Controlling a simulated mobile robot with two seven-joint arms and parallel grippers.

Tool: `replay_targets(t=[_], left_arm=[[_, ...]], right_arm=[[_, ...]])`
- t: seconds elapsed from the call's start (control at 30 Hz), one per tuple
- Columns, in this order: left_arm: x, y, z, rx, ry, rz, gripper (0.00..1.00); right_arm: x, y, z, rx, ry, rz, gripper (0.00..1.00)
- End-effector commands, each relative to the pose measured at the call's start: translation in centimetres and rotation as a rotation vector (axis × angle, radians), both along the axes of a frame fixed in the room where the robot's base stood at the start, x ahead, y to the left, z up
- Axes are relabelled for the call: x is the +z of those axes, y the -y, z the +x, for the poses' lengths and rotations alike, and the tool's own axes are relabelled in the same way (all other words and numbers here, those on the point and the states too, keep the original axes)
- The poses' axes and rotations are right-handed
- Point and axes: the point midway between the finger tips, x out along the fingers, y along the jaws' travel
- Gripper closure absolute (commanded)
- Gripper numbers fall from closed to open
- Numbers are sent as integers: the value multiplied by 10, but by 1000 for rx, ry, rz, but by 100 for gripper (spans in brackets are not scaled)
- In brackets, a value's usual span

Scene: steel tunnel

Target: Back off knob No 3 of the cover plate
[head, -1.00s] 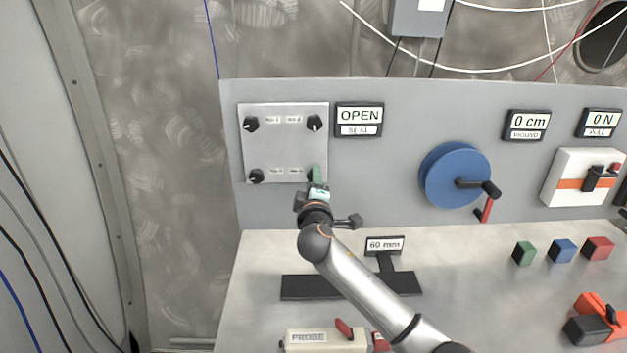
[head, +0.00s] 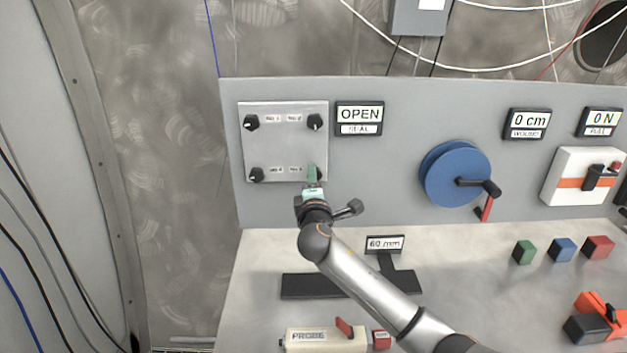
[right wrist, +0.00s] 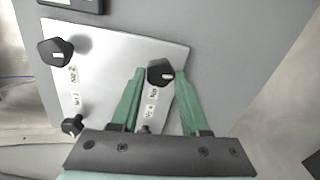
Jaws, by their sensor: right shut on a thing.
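The pale square cover plate (head: 285,143) is on the grey panel, with a black knob near each corner. Its small labels are hard to read. My right gripper (head: 312,172) is at the plate's lower right corner. In the right wrist view the two green fingers (right wrist: 160,84) stand on either side of the black knob there (right wrist: 161,71), shut on it. I take this as knob No 3. In the head view my gripper mostly hides this knob. The upper right knob (head: 315,122) and lower left knob (head: 256,174) are free. My left gripper is not in view.
An OPEN / SEAL sign (head: 359,118) is right of the plate. A blue reel (head: 452,172) with a crank is farther right. Below are a 60 mm stand (head: 385,244), a PROBE box (head: 318,340) and several coloured blocks on the bench.

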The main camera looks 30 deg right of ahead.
Motion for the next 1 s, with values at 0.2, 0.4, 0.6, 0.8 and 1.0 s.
replay_targets(t=[0.2,0.4,0.6,0.8,1.0], left_arm=[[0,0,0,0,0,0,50],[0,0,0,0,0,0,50],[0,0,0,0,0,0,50],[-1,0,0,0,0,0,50],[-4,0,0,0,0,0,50]], right_arm=[[0,-1,0,2,0,1,100],[0,-1,0,1,1,2,34],[0,0,0,1,1,2,25],[0,-2,-2,2,1,2,25],[-2,-13,-19,4,2,4,25]])
